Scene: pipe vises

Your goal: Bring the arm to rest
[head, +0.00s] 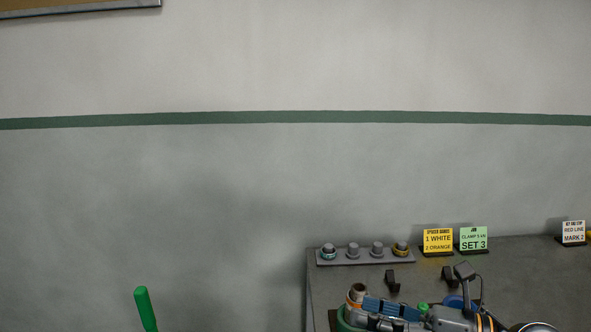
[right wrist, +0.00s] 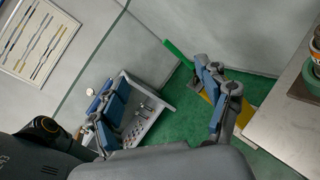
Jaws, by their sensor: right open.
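My right gripper (head: 388,309) is low in the head view, in front of the workbench (head: 450,258). In the right wrist view the same gripper (right wrist: 166,98) has its two blue-padded fingers wide apart, with nothing between them. A green pipe vise with an upright pipe end (head: 357,289) shows partly beside the gripper in the head view, cut off by the lower edge. Part of a green vise (right wrist: 311,80) also shows at the right edge of the right wrist view. My left gripper is in neither view.
A rack with several round pieces (head: 365,256) stands at the bench's back left. A yellow card (head: 437,241), a green card (head: 473,239) and a white card (head: 573,232) stand behind. In the wrist view a grey tray (right wrist: 160,128) and a green handle (right wrist: 179,52) lie beyond the fingers.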

